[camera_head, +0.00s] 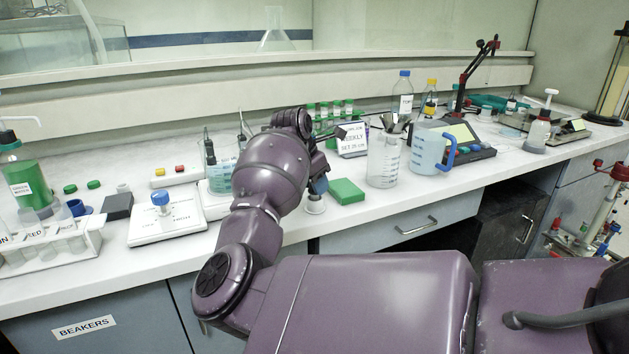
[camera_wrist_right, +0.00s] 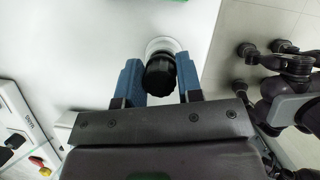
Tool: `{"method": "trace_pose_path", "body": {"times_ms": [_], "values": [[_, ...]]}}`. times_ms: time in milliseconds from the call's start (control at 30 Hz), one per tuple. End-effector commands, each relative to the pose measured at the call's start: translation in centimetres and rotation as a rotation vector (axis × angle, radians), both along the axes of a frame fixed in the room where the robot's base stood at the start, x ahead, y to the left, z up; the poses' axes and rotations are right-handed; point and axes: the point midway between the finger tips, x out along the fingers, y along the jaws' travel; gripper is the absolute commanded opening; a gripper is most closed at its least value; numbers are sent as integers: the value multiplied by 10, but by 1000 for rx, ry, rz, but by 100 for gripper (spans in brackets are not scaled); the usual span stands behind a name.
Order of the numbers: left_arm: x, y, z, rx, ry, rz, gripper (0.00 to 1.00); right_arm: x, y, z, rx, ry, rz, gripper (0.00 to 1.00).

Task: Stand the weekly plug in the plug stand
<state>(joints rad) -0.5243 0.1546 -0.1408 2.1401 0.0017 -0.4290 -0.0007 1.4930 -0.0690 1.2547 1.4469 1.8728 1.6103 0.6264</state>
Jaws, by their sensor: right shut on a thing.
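My right gripper (camera_wrist_right: 160,82) is shut on the weekly plug (camera_wrist_right: 160,74), a black ribbed knob between the two blue fingers in the right wrist view. A white round piece (camera_wrist_right: 161,46), likely the plug stand, shows just past the black knob. In the head view a small white round piece (camera_head: 314,205) stands on the bench directly below my right gripper (camera_head: 318,186). My forearm and wrist hide most of the gripper and the plug there. I cannot tell whether the plug touches the white piece or is seated in it. My left gripper is not in view.
A green block (camera_head: 346,191) lies just right of the gripper. A balance (camera_head: 167,217) and a beaker of teal liquid (camera_head: 219,172) are on the left. A "WEEKLY" card (camera_head: 352,140), a clear beaker (camera_head: 383,160) and a blue-handled jug (camera_head: 428,150) stand behind and right.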

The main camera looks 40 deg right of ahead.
Motion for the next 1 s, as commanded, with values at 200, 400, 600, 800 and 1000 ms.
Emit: {"method": "trace_pose_path", "body": {"times_ms": [200,400,600,800,1000], "values": [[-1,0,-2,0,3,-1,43,0,0,-5,0,0,0,0],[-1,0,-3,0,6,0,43,0,0,-9,-1,0,0,0],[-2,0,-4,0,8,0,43,0,0,-13,-1,0,0,0],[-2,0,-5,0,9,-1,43,0,0,-14,-1,-1,0,49],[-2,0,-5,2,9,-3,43,0,0,-14,0,0,0,63]]}}
